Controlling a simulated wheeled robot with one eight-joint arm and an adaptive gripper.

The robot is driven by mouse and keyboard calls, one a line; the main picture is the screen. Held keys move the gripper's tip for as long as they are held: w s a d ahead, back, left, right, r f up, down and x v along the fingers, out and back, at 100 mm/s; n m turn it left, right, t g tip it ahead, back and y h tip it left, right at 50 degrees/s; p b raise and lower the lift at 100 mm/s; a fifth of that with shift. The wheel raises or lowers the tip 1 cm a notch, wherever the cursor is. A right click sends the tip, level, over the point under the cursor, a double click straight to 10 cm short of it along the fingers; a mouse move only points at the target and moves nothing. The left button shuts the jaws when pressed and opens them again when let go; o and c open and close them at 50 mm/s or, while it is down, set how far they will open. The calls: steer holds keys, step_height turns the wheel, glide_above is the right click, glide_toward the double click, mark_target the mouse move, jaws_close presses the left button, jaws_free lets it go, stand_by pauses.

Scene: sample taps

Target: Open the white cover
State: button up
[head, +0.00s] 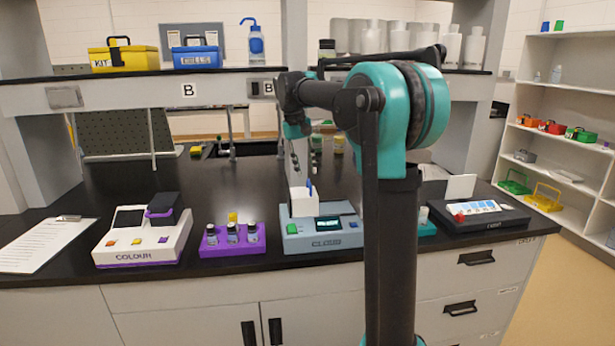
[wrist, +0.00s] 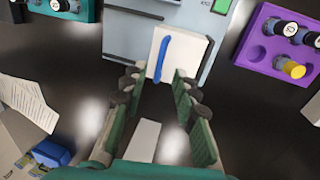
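The white cover (head: 301,197) sits on the grey-blue CLOUD device (head: 290,236), near its back. A blue upright handle (head: 309,187) is on it. In the wrist view the cover (wrist: 182,50) is a white square with the blue handle bar (wrist: 162,57) across it, and the device body (wrist: 128,48) lies around it. My gripper (wrist: 158,88) is open and empty, its two green-backed fingers spread at the cover's near edge. Contact with the handle does not show. In the head view my gripper (head: 298,166) hangs just above the cover, partly behind my arm.
A purple vial rack (head: 233,240) and the white COLOUR device (head: 143,238) stand left of the CLOUD device. A teal holder (head: 427,229) and a dark device (head: 478,215) stand right. A shelf (head: 215,73) crosses above the bench's back. The black bench behind the rack is mostly clear.

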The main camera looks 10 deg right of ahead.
mark_target(309, 182)
steer(key=shift+d+f, duration=0.2)
steer(key=shift+f, duration=0.65)
steer(key=shift+d+f, duration=0.15)
steer(key=shift+f, duration=0.65)
jaws_close()
